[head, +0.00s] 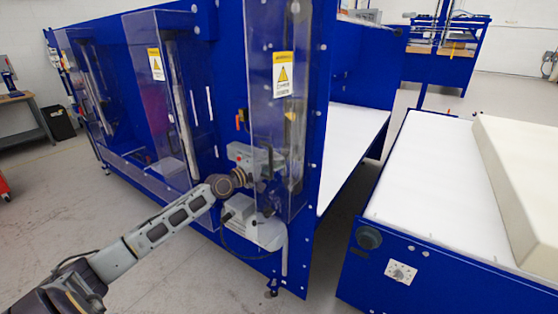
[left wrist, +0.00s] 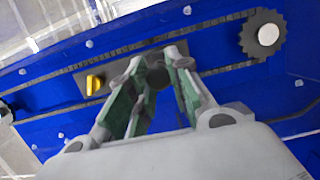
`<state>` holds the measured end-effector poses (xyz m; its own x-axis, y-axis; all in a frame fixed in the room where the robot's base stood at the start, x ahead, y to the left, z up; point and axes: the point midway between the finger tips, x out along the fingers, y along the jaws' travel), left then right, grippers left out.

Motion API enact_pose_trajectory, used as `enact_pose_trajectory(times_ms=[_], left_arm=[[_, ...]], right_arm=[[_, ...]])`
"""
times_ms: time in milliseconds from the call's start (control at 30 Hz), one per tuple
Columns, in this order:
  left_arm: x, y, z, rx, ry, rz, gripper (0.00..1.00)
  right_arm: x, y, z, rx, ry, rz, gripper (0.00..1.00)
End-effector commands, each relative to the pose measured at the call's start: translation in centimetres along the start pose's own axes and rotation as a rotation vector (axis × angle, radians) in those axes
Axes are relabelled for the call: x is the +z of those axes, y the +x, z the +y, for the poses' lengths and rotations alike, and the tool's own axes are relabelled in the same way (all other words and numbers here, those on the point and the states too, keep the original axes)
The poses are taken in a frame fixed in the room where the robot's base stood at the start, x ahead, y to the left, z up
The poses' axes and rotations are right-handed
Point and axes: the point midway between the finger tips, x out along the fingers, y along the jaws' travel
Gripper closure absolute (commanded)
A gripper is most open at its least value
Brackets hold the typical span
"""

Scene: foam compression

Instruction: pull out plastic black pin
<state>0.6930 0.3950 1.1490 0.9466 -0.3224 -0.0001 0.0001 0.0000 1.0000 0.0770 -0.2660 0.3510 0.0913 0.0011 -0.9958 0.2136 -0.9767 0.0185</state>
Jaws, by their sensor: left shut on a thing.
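A dark, round-ended piece, seemingly the black pin (left wrist: 158,76), shows between the fingertips of my left gripper (left wrist: 156,62) in the left wrist view. The fingers have green inner pads and close around it, in front of a grey plate on the blue panel. The fingers cover most of the pin, so its length and how deep it sits cannot be told. In the head view my left arm reaches the blue machine's (head: 225,60) end, beside a clear cover; the fingertips are not clear there. My right gripper is not in view.
A yellow knob (left wrist: 95,83) sits left of the fingers, near a chain and a toothed wheel (left wrist: 262,38). The clear cover (head: 277,125) carries a warning label. A white-topped conveyor (head: 415,190) with a foam block (head: 520,170) stands at right.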

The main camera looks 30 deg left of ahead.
Motion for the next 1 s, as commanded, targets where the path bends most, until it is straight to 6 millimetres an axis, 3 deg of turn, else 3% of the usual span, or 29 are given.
enact_pose_trajectory(times_ms=[1000], left_arm=[[0.3,-1.1,0.0,0.0,0.0,0.0,1.0]], right_arm=[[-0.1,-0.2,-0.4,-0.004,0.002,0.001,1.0]])
